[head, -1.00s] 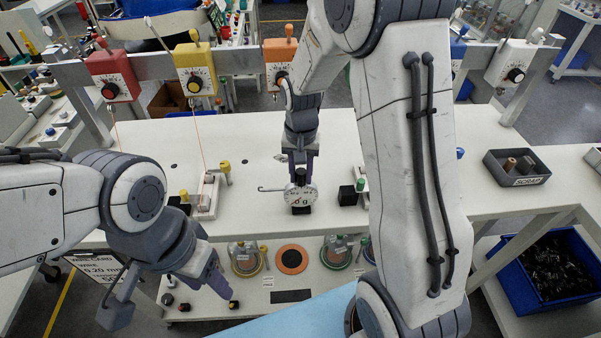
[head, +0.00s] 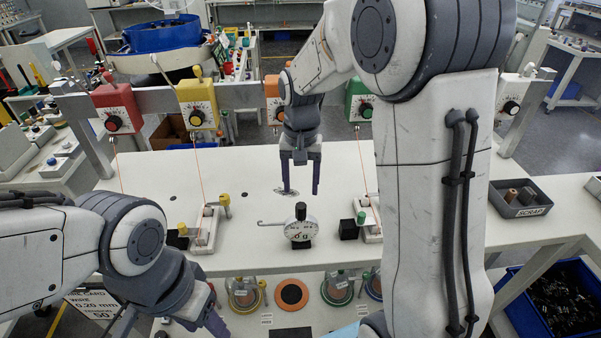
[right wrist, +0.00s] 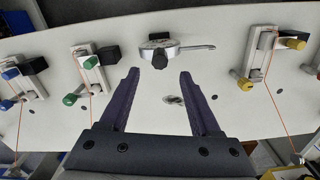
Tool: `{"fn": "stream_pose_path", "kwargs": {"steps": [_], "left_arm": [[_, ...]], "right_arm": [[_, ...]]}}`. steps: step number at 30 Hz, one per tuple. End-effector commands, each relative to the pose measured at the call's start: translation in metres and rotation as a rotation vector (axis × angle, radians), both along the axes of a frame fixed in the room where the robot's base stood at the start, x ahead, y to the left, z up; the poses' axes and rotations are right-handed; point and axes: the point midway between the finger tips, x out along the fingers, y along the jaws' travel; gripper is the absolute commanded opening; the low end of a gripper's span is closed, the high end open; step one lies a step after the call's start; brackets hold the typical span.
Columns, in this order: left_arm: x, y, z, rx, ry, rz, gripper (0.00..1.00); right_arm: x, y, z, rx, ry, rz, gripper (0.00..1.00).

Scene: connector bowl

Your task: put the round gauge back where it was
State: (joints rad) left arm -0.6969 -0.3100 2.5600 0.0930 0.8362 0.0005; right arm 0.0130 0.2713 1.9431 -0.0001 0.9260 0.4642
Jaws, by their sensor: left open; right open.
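The round gauge (head: 300,228) has a white dial, a black knob on top and a thin arm reaching left. It stands upright on a small black base on the white bench, near the front edge. In the right wrist view the gauge (right wrist: 158,46) lies ahead of the fingertips, apart from them. My right gripper (head: 300,190) is open and empty, above the bench behind the gauge; its two purple fingers also show in the right wrist view (right wrist: 158,75). My left gripper (head: 205,320) is low at the front left, in front of the bench edge, with nothing seen in it.
A dark mark (head: 286,191) lies on the bench under my right gripper. A black block (head: 348,229) stands just right of the gauge. Wire holders stand left (head: 207,228) and right (head: 370,222), with thin orange wires rising. A scrap tray (head: 518,198) is at the right.

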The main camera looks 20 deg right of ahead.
Motion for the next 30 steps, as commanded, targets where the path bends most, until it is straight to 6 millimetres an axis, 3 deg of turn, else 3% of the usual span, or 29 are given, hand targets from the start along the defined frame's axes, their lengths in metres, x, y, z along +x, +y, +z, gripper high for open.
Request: {"fn": "stream_pose_path", "kwargs": {"steps": [6,12,14,16,20,24,27,30], "left_arm": [[0.000,0.000,-0.003,0.000,0.000,0.000,0.53],[0.000,0.000,-0.003,0.000,0.000,0.000,0.53],[0.000,0.000,-0.003,0.000,0.000,0.000,0.53],[0.000,0.000,-0.003,0.000,0.000,0.000,0.53],[0.000,0.000,-0.003,0.000,0.000,0.000,0.53],[0.000,0.000,-0.003,0.000,0.000,0.000,0.53],[0.000,0.000,-0.003,0.000,0.000,0.000,0.53],[0.000,0.000,-0.003,0.000,0.000,0.000,0.53]], "right_arm": [[0.000,0.000,0.032,0.000,-0.002,0.000,0.64],[-0.001,0.000,0.041,0.000,0.000,0.002,0.64],[-0.004,0.006,0.041,0.002,-0.001,0.024,0.64],[-0.017,0.025,0.042,0.007,-0.004,0.099,0.64],[-0.072,0.084,0.040,0.027,-0.017,0.381,0.64],[-0.151,0.128,0.029,0.052,-0.035,0.733,0.64],[-0.196,0.139,0.018,0.066,-0.044,0.931,0.64],[-0.225,0.142,0.010,0.076,-0.048,1.058,0.64]]}}
